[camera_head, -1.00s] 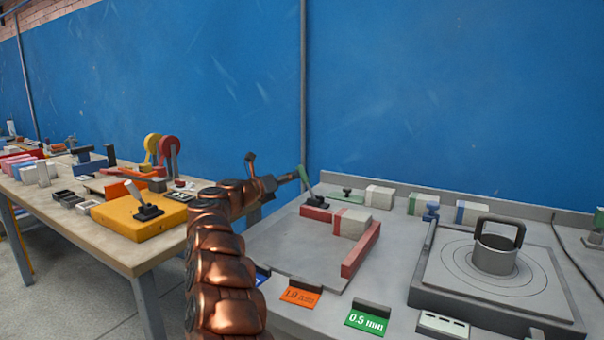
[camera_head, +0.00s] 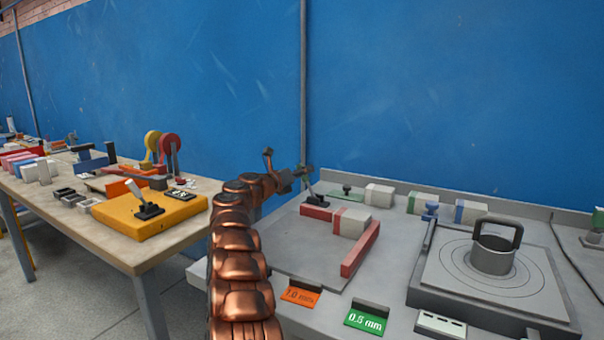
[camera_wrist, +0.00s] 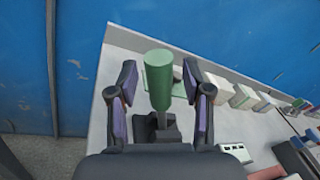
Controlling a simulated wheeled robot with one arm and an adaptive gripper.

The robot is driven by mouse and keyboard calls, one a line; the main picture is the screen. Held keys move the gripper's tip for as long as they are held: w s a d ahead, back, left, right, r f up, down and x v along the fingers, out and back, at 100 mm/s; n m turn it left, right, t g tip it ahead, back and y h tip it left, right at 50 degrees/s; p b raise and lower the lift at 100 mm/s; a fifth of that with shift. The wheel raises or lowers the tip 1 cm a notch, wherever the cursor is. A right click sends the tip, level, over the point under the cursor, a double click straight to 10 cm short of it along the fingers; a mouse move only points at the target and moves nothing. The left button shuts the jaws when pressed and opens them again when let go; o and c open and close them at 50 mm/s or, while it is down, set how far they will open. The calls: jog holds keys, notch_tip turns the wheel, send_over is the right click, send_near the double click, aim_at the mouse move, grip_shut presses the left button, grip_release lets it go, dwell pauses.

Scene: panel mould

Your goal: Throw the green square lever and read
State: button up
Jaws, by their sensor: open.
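The lever has a green grip (camera_wrist: 158,80), which looks round in the wrist view, on a dark base (camera_head: 316,201) at the back left of the grey bench. The grip rises between the fingers of my gripper (camera_wrist: 159,74). The fingers are open, one on each side, with a gap visible to both. In the head view my gripper (camera_head: 304,178) covers most of the green grip, and only the dark stem shows below it. A small green plate with a dark knob (camera_head: 346,191) sits just right of the lever.
A red and white block (camera_head: 351,222) and a red bar (camera_head: 360,249) lie right of the lever. Orange (camera_head: 300,294) and green (camera_head: 367,318) thickness signs stand at the front. A round handled part (camera_head: 493,255) is at right. A blue wall is behind.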

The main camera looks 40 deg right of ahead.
grip_shut()
dwell(0.6)
